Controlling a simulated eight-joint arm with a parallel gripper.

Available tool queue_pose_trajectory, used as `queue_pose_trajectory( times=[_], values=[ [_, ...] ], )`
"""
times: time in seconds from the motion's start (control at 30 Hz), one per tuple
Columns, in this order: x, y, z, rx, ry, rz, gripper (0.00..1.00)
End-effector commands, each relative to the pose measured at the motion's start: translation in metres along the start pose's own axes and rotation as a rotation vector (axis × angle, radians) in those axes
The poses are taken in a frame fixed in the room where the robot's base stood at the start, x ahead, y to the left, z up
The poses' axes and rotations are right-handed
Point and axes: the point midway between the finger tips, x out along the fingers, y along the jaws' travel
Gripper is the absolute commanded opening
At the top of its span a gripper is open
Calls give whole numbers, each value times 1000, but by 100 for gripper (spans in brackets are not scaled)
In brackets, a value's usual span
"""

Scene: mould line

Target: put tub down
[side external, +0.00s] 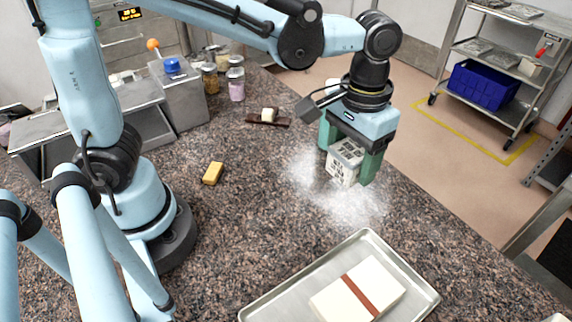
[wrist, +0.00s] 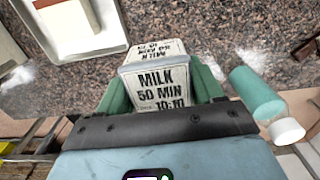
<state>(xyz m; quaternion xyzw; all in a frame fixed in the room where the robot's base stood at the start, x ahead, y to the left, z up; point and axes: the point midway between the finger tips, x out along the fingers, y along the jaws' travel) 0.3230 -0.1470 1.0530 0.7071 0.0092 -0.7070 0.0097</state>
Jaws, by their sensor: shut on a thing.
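The tub (side external: 345,163) is a small pale box with dark lettering. My gripper (side external: 350,165) has green fingers and is shut on it, one finger on each side. In the side external view the tub hangs at the fingertips over a white powdery patch (side external: 335,190) on the speckled counter; I cannot tell whether its base touches the counter. In the wrist view the tub (wrist: 157,85) sits between the green fingers (wrist: 160,95), its label reading "MILK 50 MIN" with a time below.
A metal tray (side external: 415,302) with a cream block and brown band lies at the front. A yellow block (side external: 213,173) lies left of the powder. A dark strip with a pale piece (side external: 268,116) and jars (side external: 235,85) stand behind. A green bottle with white cap (wrist: 258,95) is beside my gripper.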

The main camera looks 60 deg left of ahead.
Motion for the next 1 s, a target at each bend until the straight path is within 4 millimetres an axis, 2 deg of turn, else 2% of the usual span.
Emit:
queue_pose_trajectory(
  times=[0.03,0.1,0.2,0.33,0.47,0.8,1.0],
  values=[
    [2,18,2,16,0,0,32],
    [3,35,4,21,0,0,32],
    [5,52,8,26,0,0,32],
    [8,59,6,25,0,0,32],
    [20,48,-8,21,0,0,32],
    [62,4,-62,22,0,0,32],
    [75,-10,-79,25,0,0,32]
  ],
)
